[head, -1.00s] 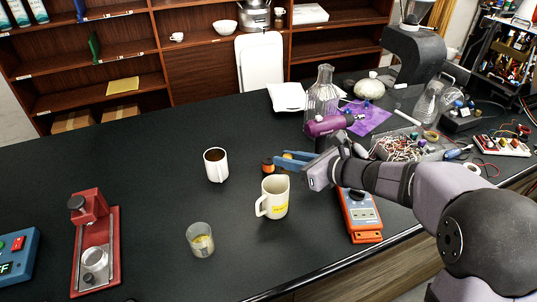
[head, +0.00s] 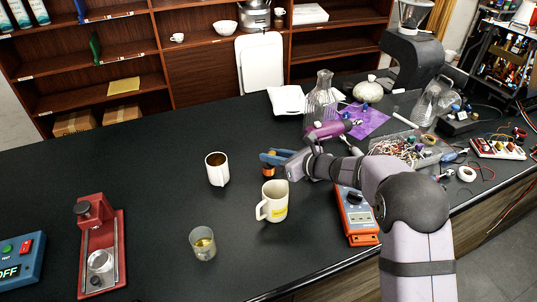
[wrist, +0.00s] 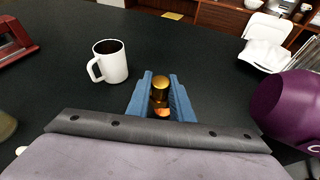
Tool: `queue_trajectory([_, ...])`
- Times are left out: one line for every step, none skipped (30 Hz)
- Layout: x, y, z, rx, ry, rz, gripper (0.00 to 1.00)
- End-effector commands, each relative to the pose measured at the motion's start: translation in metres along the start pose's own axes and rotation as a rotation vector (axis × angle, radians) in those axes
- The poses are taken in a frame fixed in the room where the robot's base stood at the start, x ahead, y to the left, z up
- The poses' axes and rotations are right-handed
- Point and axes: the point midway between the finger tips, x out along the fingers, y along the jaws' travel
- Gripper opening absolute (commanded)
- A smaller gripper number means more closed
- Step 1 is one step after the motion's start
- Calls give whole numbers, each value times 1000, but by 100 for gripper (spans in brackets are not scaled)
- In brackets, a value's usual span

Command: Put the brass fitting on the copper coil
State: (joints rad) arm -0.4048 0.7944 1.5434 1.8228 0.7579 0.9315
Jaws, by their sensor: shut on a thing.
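My gripper (head: 268,157) has blue fingers and reaches left over the black bench, behind the cream mug. It is shut on the brass fitting (wrist: 160,82), a gold-coloured piece held between the fingertips in the wrist view. In the head view the fitting is mostly hidden by the fingers. The small copper coil (head: 268,171), orange and dark, stands on the bench right under the fingertips. In the wrist view the coil's orange (wrist: 162,112) shows just below the fitting. I cannot tell whether the two touch.
A cream mug (head: 273,203) stands close in front of the coil. A white mug (head: 217,170) stands to its left. A glass (head: 203,244) is at the front. The bench's left middle is clear.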

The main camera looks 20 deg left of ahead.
Motion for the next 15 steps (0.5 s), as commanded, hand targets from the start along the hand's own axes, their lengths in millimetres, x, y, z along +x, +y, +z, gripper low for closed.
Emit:
queue_trajectory([3,-1,0,0,0,1,0])
queue_trajectory([5,-1,0,1,1,1,0])
queue_trajectory([8,-3,0,0,1,1,0])
queue_trajectory([11,-4,0,1,1,1,0])
queue_trajectory([15,-5,-1,1,1,2,0])
queue_trajectory([19,-6,-1,1,1,2,0])
queue_trajectory([22,-7,-2,2,2,2,0])
queue_trajectory([24,-8,-3,2,1,2,0])
queue_trajectory([27,-10,-5,2,1,2,0])
queue_trajectory([29,-10,-6,2,1,2,0])
queue_trajectory([31,-11,-7,2,1,1,0])
queue_trajectory([33,-12,-8,1,0,1,0])
queue_trajectory([34,-13,-8,1,0,1,0])
queue_trajectory([35,-13,-9,1,0,1,0])
queue_trajectory([36,-13,-9,1,-1,1,0])
